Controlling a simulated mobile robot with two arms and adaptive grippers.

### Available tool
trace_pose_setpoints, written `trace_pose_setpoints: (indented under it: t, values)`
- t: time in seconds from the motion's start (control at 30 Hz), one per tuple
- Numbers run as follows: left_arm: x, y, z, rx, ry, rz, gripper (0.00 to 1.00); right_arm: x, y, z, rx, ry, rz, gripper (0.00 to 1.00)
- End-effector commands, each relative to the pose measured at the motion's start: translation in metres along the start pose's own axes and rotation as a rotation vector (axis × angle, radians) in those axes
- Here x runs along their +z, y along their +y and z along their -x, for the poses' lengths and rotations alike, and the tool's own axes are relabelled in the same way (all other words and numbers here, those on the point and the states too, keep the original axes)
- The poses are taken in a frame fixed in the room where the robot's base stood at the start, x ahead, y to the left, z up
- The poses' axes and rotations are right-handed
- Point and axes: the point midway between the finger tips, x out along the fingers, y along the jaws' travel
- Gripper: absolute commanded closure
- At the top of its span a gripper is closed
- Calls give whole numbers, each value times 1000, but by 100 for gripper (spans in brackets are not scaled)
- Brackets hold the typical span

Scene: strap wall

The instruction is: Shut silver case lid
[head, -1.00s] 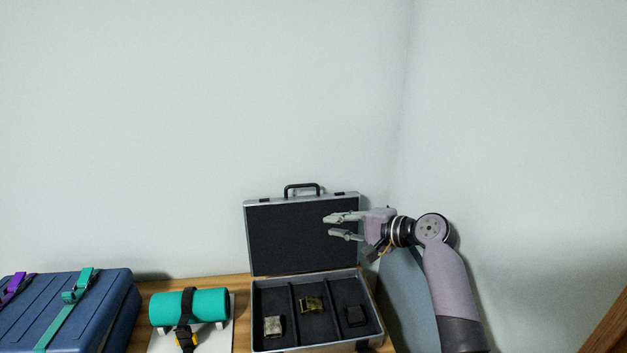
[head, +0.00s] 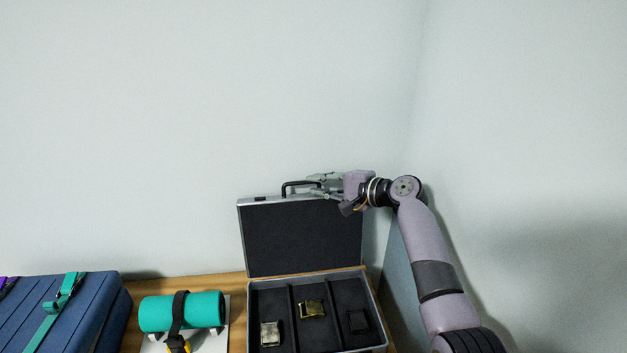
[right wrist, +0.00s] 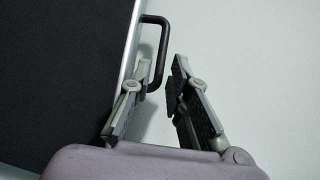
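The silver case (head: 382,318) lies open on the wooden surface, its dark-lined lid (head: 300,238) standing upright against the wall side. A black handle (head: 287,186) sits on the lid's top edge. My right gripper (head: 312,182) is at the lid's top edge beside the handle, pointing left. In the right wrist view, its two fingers (right wrist: 155,85) are apart, one near the lid's silver edge (right wrist: 128,52) and the other out on the wall side. Whether a finger touches the lid I cannot tell. My left gripper is not in view.
The case's base holds several compartments with a pale buckle (head: 270,333), a brass buckle (head: 312,309) and a dark item (head: 358,320). Walls are close behind and right.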

Motion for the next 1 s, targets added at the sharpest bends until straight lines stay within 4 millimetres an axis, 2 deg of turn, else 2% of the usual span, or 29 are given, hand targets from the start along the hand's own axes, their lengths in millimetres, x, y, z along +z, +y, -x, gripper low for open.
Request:
trace_pose_setpoints:
  t: [0.23, 0.37, 0.57, 0.83, 1.0]
  values:
    - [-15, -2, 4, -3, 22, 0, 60, 0, -1, -20, -1, -1, 0, 83]
    - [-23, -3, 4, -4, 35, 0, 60, 0, 0, -23, 0, -1, 1, 83]
    - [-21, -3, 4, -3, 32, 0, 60, 0, 0, -24, -1, 0, 1, 83]
    - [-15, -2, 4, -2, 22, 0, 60, 0, 0, -23, 0, 0, 1, 99]
    - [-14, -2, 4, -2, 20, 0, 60, 0, 0, -23, 0, 0, 1, 100]
